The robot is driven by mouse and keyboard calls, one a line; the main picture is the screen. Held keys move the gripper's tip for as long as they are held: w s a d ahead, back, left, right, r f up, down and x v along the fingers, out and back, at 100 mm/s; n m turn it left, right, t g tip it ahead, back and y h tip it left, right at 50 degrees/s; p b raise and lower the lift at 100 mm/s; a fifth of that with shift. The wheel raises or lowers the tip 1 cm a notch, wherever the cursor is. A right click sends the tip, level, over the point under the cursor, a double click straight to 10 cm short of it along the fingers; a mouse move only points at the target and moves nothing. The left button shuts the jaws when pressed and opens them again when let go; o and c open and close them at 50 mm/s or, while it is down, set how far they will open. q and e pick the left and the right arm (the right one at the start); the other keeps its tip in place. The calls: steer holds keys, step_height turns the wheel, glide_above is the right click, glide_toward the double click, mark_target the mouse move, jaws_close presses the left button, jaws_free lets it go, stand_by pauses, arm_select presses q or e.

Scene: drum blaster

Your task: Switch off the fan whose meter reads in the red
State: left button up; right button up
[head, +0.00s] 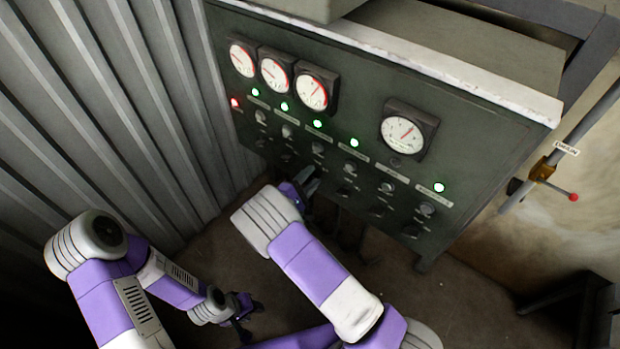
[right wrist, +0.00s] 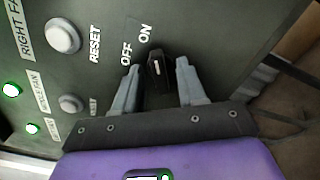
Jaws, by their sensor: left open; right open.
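A dark green control panel (head: 370,65) carries three red-marked meters: left (head: 242,60), middle (head: 274,74) and right (head: 312,92). The needles of the left and middle ones point up-left; the right one's points up-right, toward the red arc. In the right wrist view, a black switch (right wrist: 157,70) marked OFF and ON stands in line with the RIGHT FAN label (right wrist: 28,22) and its reset button (right wrist: 62,37). My right gripper (right wrist: 158,85) is open, its fingers on either side of the switch; contact is unclear. It also shows at the panel (head: 308,182). My left gripper (head: 247,307) is open, low and away from the panel.
A fourth, larger meter (head: 403,133) sits to the right on the panel. Green lamps and a red lamp (head: 235,102) are lit above rows of buttons and switches. A corrugated wall (head: 120,100) stands at left; a red-knobbed lever (head: 573,197) is at right.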

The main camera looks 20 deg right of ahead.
steer(key=c, duration=0.7)
steer(key=shift+c, duration=0.2)
steer(key=n+p, duration=0.1)
steer(key=n, duration=0.4)
steer(key=shift+n, duration=0.4)
steer(key=n+p, duration=0.2)
steer(key=n, duration=0.3)
steer(key=shift+n, duration=0.4)
steer(key=shift+f+n, duration=0.1)
steer(key=shift+n, duration=0.2)
steer(key=o, duration=0.7)
steer(key=shift+o, duration=0.2)
